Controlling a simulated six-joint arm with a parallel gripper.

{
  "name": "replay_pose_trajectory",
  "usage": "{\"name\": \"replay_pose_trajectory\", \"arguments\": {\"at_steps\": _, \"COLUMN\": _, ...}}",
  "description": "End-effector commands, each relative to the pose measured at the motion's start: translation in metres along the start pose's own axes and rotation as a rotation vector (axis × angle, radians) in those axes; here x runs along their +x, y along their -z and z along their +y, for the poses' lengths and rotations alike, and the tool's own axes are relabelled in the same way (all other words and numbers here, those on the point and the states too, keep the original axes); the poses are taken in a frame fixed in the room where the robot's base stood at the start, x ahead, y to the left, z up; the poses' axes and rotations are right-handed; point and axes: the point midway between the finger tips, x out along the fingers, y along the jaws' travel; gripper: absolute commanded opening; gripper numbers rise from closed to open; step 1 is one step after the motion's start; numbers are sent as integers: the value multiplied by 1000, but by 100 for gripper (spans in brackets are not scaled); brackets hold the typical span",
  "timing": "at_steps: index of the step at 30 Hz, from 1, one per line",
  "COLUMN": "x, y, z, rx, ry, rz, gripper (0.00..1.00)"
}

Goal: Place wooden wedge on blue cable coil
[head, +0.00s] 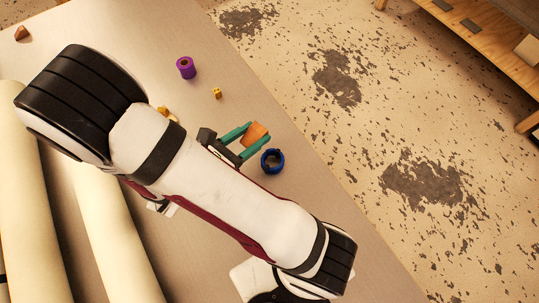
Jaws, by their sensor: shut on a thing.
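My gripper (259,135) has two teal fingers and is shut on the wooden wedge (256,131), an orange-brown block near the fingertips. The blue cable coil (272,161) is a small dark blue ring on the grey table, just below and right of the fingertips in the head view. The wedge appears close to the coil but apart from it in the picture. Its height above the table cannot be told from this one view. My arm covers much of the table's middle.
A purple roll (186,68) and a small yellow block (217,93) stand on the table (130,30). A yellowish thing (163,110) is partly hidden by my arm. A brown piece (22,33) lies at far left. Large cream rolls (22,200) lie at left. The table edge runs right of the coil.

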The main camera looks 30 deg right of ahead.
Motion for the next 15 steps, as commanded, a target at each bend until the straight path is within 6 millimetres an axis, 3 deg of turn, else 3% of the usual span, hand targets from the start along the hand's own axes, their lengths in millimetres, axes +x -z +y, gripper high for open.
{"name": "replay_pose_trajectory", "arguments": {"at_steps": 5, "x": 21, "y": -6, "z": -34, "rx": 96, "ry": 259, "rz": 24, "gripper": 0}}
{"name": "replay_pose_trajectory", "arguments": {"at_steps": 15, "x": 46, "y": 59, "z": -38, "rx": 102, "ry": 284, "rz": 26, "gripper": 0}}
